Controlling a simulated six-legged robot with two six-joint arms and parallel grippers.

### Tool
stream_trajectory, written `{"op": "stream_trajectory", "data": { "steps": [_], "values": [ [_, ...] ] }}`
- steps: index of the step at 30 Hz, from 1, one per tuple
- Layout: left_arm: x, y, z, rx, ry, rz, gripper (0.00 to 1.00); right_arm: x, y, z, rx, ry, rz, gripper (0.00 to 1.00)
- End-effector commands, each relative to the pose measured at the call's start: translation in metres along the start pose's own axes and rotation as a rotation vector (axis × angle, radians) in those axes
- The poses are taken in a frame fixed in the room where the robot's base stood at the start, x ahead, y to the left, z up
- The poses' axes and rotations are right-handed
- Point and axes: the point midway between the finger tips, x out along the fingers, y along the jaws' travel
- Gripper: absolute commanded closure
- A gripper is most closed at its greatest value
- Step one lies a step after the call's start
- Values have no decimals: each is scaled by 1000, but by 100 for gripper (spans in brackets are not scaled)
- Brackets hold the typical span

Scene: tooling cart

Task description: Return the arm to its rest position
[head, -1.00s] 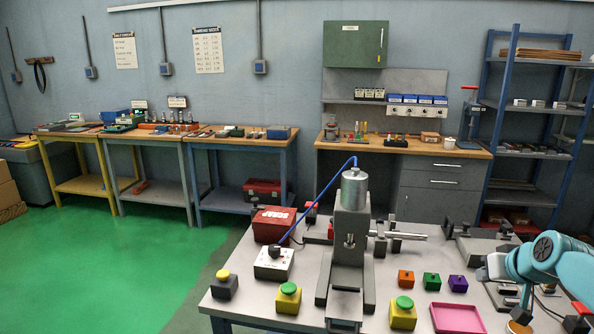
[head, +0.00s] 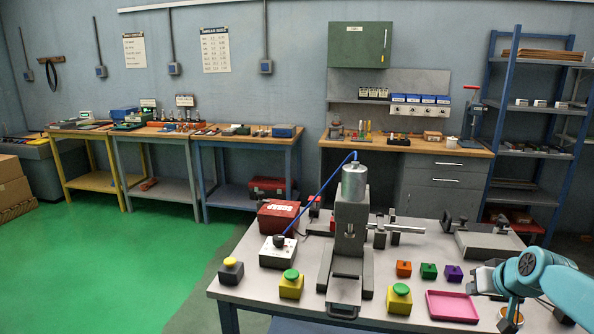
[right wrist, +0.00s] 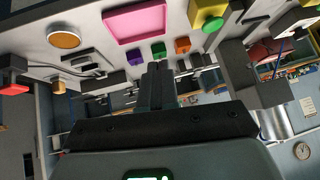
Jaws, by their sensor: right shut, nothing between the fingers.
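My right arm (head: 530,264), teal with a pale wrist, reaches in from the right edge of the head view, over the right end of the grey work table (head: 262,283). In the right wrist view my right gripper (right wrist: 157,78) shows as two dark fingers closed together, with nothing between them. Beyond its tips are the purple block (right wrist: 135,58), the green block (right wrist: 158,49) and the orange block (right wrist: 182,45). A pink tray (right wrist: 137,22) also shows there. The gripper looks apart from all of these. My left gripper is not in view.
A grey press (head: 350,235) stands mid-table, with yellow button boxes (head: 399,299) near the front edge. A red box (head: 278,214) and white switch box (head: 278,252) are left of it. A round orange-topped container (head: 511,318) stands below my arm. Green floor lies open at left.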

Motion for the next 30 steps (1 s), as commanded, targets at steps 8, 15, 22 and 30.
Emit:
{"op": "stream_trajectory", "data": {
  "steps": [8, 15, 22, 30],
  "values": [
    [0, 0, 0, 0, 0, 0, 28, 44, -24, 45, 11, -68, -35, 100],
    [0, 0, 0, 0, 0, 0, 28, 96, -63, 127, 33, -177, -83, 100],
    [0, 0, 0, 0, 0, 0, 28, 128, -105, 224, 58, -296, -126, 100],
    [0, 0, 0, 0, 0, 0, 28, 133, -150, 345, 85, -445, -163, 100]
  ]
}}
